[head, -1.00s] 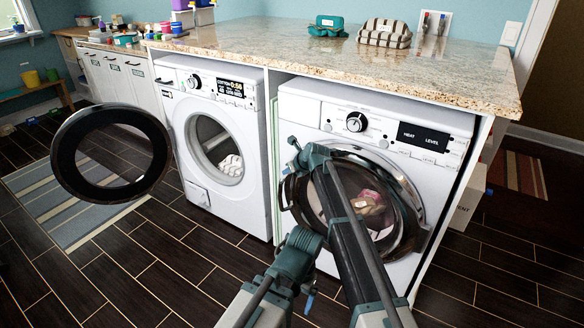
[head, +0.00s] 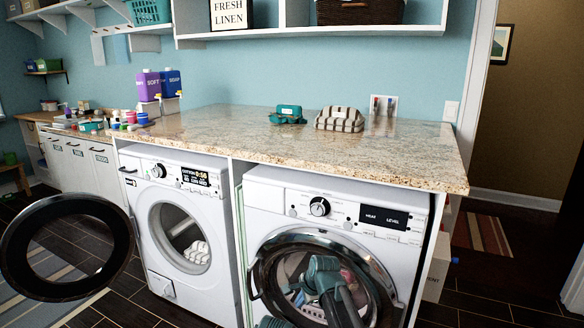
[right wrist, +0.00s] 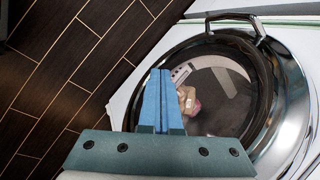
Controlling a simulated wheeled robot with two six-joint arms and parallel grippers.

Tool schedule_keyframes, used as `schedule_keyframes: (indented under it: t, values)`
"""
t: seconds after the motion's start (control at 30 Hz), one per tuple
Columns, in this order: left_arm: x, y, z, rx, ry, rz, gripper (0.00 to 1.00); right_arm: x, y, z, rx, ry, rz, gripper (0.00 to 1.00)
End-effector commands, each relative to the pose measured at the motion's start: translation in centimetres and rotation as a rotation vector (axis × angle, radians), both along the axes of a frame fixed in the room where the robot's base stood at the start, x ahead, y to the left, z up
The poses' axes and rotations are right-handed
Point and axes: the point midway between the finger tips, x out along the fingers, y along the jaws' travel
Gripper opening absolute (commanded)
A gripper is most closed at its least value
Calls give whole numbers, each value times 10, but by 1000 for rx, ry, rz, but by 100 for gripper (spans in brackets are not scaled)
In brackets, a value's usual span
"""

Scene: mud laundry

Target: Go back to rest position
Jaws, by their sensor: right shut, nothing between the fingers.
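My right gripper (right wrist: 160,78) has its blue fingers shut together with nothing between them. It is in front of the round glass door (right wrist: 235,75) of the right machine, and I cannot tell whether it touches it. In the head view my right arm's teal part (head: 323,275) shows low, in front of the same door (head: 375,285). That door looks shut on the right machine (head: 270,200), and brown and pink items show through the glass. My left gripper is not in view.
The left machine (head: 140,215) has its round door (head: 20,265) swung open to the left, with a striped cloth (head: 196,252) inside. A stone countertop (head: 230,130) spans both machines, holding a teal item (head: 288,115) and a striped bundle (head: 340,119).

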Motion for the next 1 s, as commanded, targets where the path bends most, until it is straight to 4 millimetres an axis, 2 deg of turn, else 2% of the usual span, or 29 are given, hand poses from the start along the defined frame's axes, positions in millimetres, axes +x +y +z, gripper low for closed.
schedule_keyframes:
  t: [0.03,0.2,0.4,0.6,0.8,1.0]
  values:
    - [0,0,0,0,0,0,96,-27,-19,-3,-62,-2,93,0]
    - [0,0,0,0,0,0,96,-94,-70,-12,-266,8,466,0]
    - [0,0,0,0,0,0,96,-151,-109,-18,-400,40,802,0]
    - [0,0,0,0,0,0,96,-192,-133,-20,-466,69,1037,0]
    - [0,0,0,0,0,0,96,-227,-148,-22,-503,96,1238,0]
    - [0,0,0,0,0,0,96,-238,-108,-22,-516,120,1343,0]
